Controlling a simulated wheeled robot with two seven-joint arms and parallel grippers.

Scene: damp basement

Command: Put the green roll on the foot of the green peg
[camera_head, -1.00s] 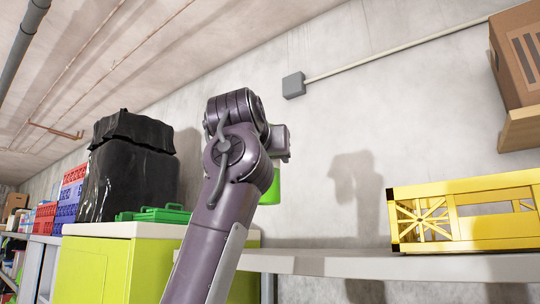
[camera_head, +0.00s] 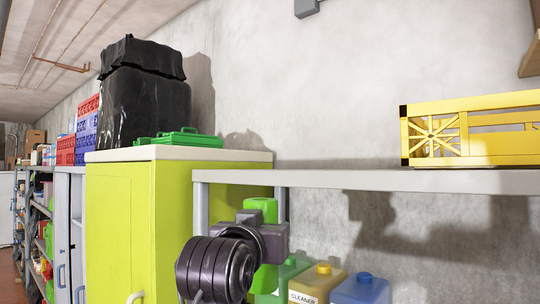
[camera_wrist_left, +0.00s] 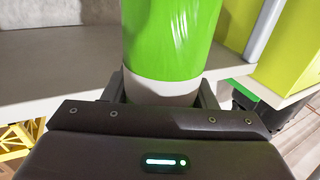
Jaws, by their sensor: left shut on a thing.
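The green roll (camera_head: 261,206) is in my left gripper (camera_head: 273,238), low in the middle of the head view. In the left wrist view the roll (camera_wrist_left: 172,38) is a bright green cylinder with a pale grey-white band near the jaws. The left gripper (camera_wrist_left: 162,94) is shut around that pale band. In the head view the roll overlaps the space below the grey shelf's edge, beside the lime cabinet; its distance from them is unclear. The green peg and its foot are not seen in either view. My right gripper is not in view.
The grey shelf (camera_head: 330,181) carries a yellow crate (camera_head: 450,153). Below it stand a green jug (camera_head: 291,271), a yellow cleaner jug (camera_head: 315,284) and a blue one (camera_head: 360,290). The lime cabinet (camera_head: 140,225) bears a green case (camera_head: 180,138) and black wrapped bundle (camera_head: 145,100).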

